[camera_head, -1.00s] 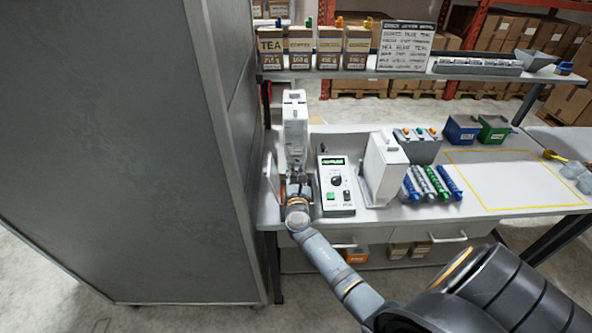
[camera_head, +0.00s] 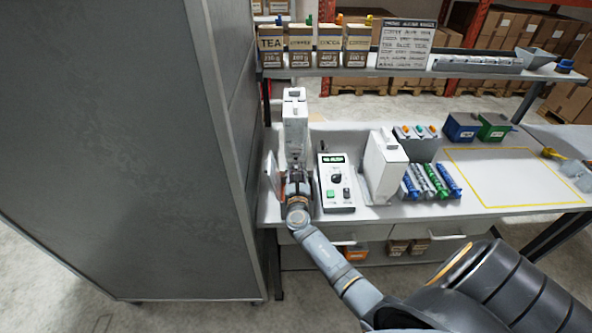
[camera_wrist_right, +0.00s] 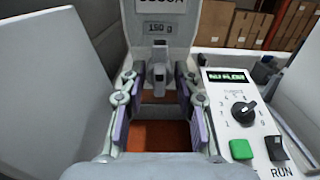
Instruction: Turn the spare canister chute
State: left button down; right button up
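A tall white canister unit (camera_head: 295,122) stands at the left end of the bench. In the right wrist view its front (camera_wrist_right: 160,28) carries a label reading 180 g. Below the label a small grey chute piece (camera_wrist_right: 158,76) sticks out toward me. My right gripper (camera_wrist_right: 157,92) is open, with one finger on each side of the chute piece; gaps seem to show on both sides, though contact is hard to tell. In the head view the right gripper (camera_head: 297,192) is at the foot of this unit and hides the chute. My left gripper is in neither view.
A control box (camera_head: 336,183) with a dial stands close to the right of the gripper; its display reads NO FLOW. A second white unit (camera_head: 384,168) stands beyond it. A tall grey cabinet (camera_head: 225,130) closes off the left. The yellow-outlined area (camera_head: 515,180) is clear.

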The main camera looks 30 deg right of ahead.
jog(key=v, duration=1.2)
jog(key=shift+d, duration=0.15)
